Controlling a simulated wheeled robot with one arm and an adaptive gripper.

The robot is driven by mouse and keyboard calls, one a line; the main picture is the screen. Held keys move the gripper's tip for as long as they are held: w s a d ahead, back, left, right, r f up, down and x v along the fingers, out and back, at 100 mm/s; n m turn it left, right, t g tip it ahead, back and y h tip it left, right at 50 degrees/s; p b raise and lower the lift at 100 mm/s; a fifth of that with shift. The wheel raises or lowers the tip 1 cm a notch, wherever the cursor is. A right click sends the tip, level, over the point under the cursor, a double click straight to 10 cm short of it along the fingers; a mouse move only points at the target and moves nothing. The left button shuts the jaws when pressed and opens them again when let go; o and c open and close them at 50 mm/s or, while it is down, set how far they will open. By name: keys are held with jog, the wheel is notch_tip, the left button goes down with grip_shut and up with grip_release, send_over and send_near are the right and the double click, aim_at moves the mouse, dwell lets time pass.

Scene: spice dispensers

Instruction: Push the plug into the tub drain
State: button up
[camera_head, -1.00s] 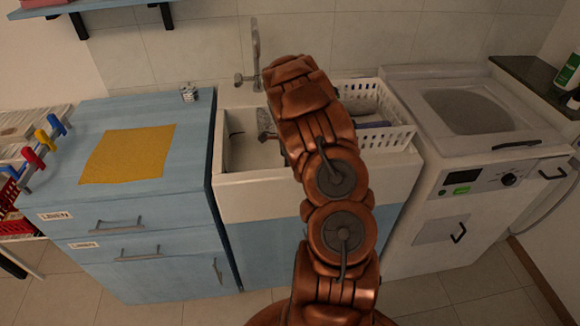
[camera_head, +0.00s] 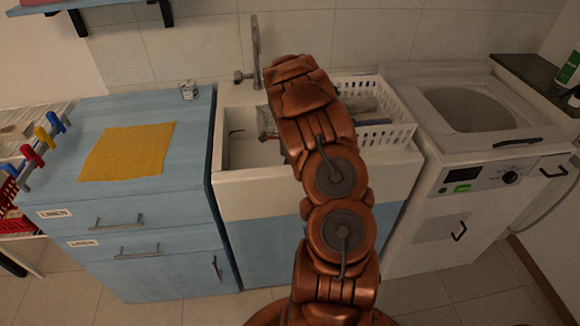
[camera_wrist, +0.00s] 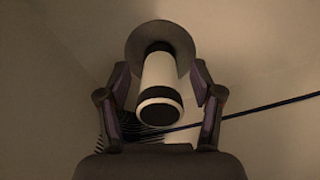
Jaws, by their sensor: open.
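In the wrist view, the plug (camera_wrist: 160,75) is a pale cylinder with dark bands and a wide grey disc at its far end. My gripper (camera_wrist: 159,70) is open, with one finger on each side of the plug. Gaps show between the fingers and the pale cylinder; whether either finger touches the disc is unclear. In the head view, the white tub (camera_head: 250,155) stands in the middle, and my arm reaches over it. A small grey part of my gripper shows beside the arm; the plug is hidden there. I cannot make out the drain opening for certain.
In the wrist view, a dark thin cord or rod (camera_wrist: 265,108) crosses to the right, near a dark ribbed patch (camera_wrist: 145,131). In the head view, a white basket (camera_head: 392,135) sits on the tub's right side, and a tap (camera_head: 256,50) stands behind. A blue cabinet (camera_head: 200,140) flanks the left.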

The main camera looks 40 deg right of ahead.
notch_tip(320, 180, up, 12)
jog(key=shift+r, duration=0.1)
dwell(0.6)
